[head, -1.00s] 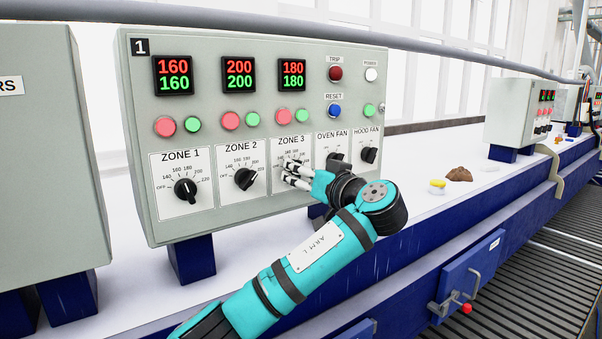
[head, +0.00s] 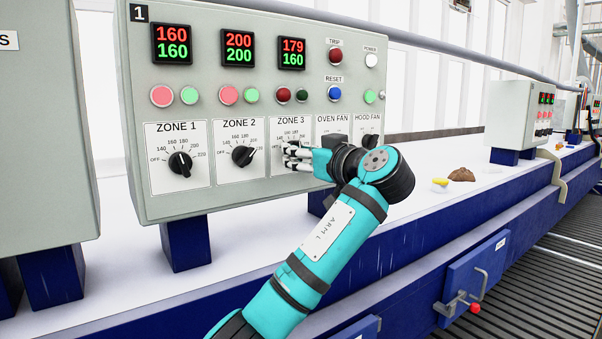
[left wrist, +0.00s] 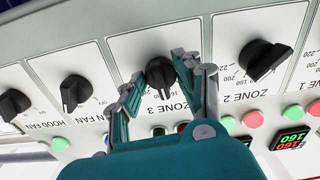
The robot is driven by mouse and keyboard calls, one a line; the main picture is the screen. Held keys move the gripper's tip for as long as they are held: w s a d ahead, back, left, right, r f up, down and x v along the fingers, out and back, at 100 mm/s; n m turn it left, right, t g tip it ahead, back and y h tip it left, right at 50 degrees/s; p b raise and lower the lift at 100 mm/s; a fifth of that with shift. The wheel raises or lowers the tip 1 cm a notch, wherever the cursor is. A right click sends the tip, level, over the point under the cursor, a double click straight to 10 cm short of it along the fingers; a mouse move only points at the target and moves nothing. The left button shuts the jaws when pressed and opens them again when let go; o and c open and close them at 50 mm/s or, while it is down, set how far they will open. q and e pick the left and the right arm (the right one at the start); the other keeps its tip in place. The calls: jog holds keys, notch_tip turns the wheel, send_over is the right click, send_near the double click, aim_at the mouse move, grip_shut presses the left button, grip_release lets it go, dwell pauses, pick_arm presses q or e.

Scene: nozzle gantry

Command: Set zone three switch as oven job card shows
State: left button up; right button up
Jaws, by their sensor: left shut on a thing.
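The zone 3 switch is a black rotary knob, seen in the left wrist view (left wrist: 158,76) upside down on its white plate. My left gripper (head: 290,156) reaches the ZONE 3 plate (head: 285,130) on the panel in the head view; its fingers hide the knob there. In the left wrist view my left gripper (left wrist: 170,76) has one finger on each side of the knob and is shut on it. The zone 3 display (head: 291,53) reads 179 in red over 160 in green. No job card is legible in these frames. My right gripper is not in view.
The zone 1 knob (head: 180,162) and zone 2 knob (head: 243,156) sit to the left. The oven fan knob (left wrist: 74,93) and hood fan knob (left wrist: 14,103) are close on the other side. Trip (head: 335,56) and reset (head: 335,93) buttons are above. A yellow item (head: 440,184) lies on the ledge.

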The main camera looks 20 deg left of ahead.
pick_arm(q)
jog(key=shift+n+b, duration=0.8)
jog(key=shift+n, duration=0.1)
jog(key=o, duration=1.1)
jog(key=shift+o, duration=0.2)
jog(key=shift+d, duration=0.1)
jog(key=v, duration=1.1)
jog(key=shift+s+d, duration=0.3)
